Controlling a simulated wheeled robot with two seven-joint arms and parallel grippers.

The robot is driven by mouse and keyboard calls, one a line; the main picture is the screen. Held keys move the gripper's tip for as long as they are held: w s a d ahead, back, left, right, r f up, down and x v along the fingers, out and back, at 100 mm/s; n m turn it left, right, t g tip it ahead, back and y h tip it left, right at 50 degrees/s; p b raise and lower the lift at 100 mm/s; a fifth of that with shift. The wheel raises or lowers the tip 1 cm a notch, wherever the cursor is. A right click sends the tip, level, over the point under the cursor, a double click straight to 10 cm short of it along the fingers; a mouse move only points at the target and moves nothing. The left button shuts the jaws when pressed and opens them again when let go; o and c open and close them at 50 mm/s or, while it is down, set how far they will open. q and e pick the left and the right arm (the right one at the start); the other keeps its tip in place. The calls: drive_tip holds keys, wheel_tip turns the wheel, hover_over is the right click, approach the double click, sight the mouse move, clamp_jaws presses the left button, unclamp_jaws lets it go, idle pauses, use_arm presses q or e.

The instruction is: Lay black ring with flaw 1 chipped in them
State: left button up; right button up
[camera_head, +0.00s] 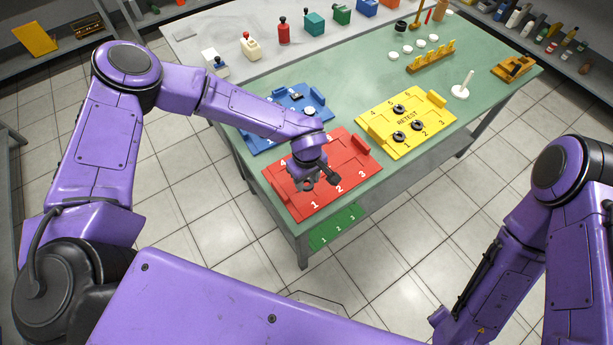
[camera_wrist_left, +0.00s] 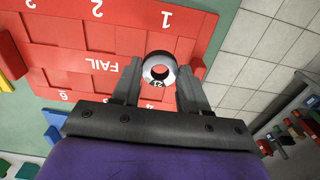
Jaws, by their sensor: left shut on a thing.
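My left gripper (camera_head: 314,182) is shut on a ring (camera_wrist_left: 159,82) and holds it over the red board. The red board (camera_head: 352,152) has numbered places and also shows in the left wrist view (camera_wrist_left: 120,42), marked FAIL. The ring is near place 1 there; I cannot tell whether it touches the board. My right gripper is not in view.
A yellow RETEST board (camera_head: 377,124) holds several black rings (camera_head: 399,137). A blue board (camera_head: 262,140) with small parts lies behind the red one. A green numbered panel (camera_head: 336,228) is low at the table's front. A white post (camera_head: 461,92) and yellow rack (camera_head: 432,62) stand farther back.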

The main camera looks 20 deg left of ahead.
sight(307, 195)
use_arm(q)
drive_tip(key=shift+f, duration=0.6)
wheel_tip(307, 195, down, 2)
drive_tip(key=shift+s+f+b, duration=0.1)
drive_tip(key=shift+b, duration=0.95)
drive_tip(key=shift+f+b, duration=0.6)
drive_tip(key=shift+f, duration=0.5)
drive_tip(key=shift+f, duration=0.15)
drive_tip(key=o, duration=1.1)
drive_tip(key=shift+c, duration=0.2)
drive_tip(key=c, duration=0.5)
